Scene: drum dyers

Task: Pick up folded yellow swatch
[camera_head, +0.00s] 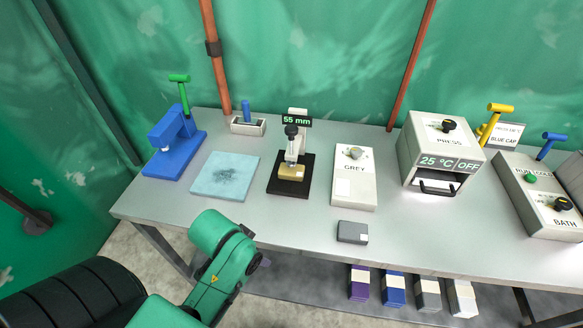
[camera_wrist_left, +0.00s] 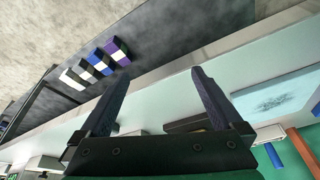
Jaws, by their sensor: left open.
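A small yellow-tan block (camera_head: 291,172), which looks like the folded yellow swatch, sits on the black base (camera_head: 290,188) of the gauge reading 55 mm, under its head. In the head view my green left arm comes in from the lower left, in front of the table; its gripper is not visible there. In the left wrist view my left gripper (camera_wrist_left: 158,80) is open, its two dark fingers apart with nothing between them. My right gripper does not show.
On the table (camera_head: 326,213) stand a blue stand (camera_head: 175,148), a pale blue mat (camera_head: 224,176), a GREY box (camera_head: 354,178), a PRESS (camera_head: 437,150) and a BATH unit (camera_head: 540,195). A small grey block (camera_head: 352,232) lies near the front edge. Several colored blocks are on the lower shelf.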

